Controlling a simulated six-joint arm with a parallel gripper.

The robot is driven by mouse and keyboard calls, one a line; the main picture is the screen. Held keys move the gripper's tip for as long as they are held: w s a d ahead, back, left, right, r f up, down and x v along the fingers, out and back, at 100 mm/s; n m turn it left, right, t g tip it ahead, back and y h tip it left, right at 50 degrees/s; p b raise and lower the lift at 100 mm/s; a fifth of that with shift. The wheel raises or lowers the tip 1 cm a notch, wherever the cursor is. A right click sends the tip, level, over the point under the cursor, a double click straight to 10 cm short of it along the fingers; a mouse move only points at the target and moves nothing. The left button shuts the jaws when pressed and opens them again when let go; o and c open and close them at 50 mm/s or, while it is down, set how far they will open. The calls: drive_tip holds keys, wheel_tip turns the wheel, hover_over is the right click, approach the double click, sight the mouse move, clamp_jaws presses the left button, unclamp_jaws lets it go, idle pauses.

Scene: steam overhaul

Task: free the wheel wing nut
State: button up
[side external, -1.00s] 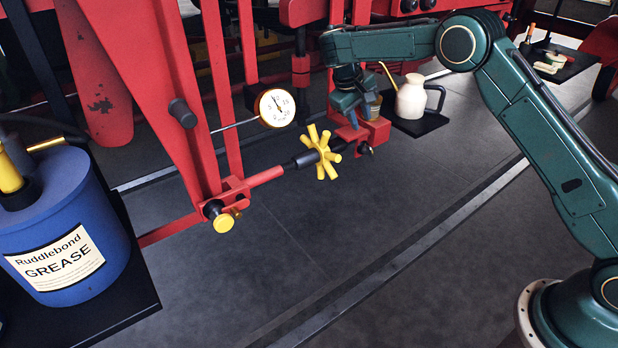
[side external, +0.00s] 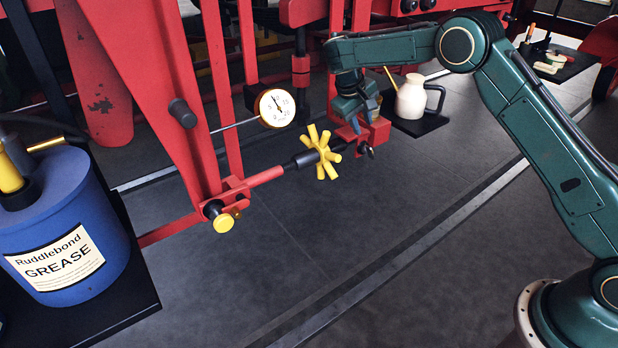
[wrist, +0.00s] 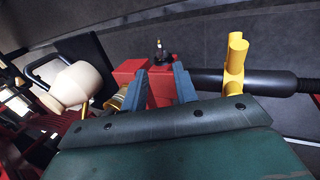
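A small dark fitting with a light tip sits on the red block; it shows in the side view (side external: 366,151) and beyond my fingers in the wrist view (wrist: 160,52). It may be the wing nut, but its shape is too small to be sure. The red block (side external: 376,133) is at the end of a rod carrying a yellow spoked wheel (side external: 321,152). My gripper (side external: 362,114) is at the block's upper left. In the wrist view my gripper (wrist: 161,85) has its two blue fingers apart, with red block surface (wrist: 160,93) showing between them.
A brass-coloured ringed part (wrist: 118,100) is left of my fingers in the wrist view. A dial gauge (side external: 276,108) and red frame bars are to the left. The floor below is clear.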

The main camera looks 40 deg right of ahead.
sight(369, 147)
drive_tip(key=x, duration=1.1)
drive_tip(key=shift+f, duration=0.15)
clamp_jaws()
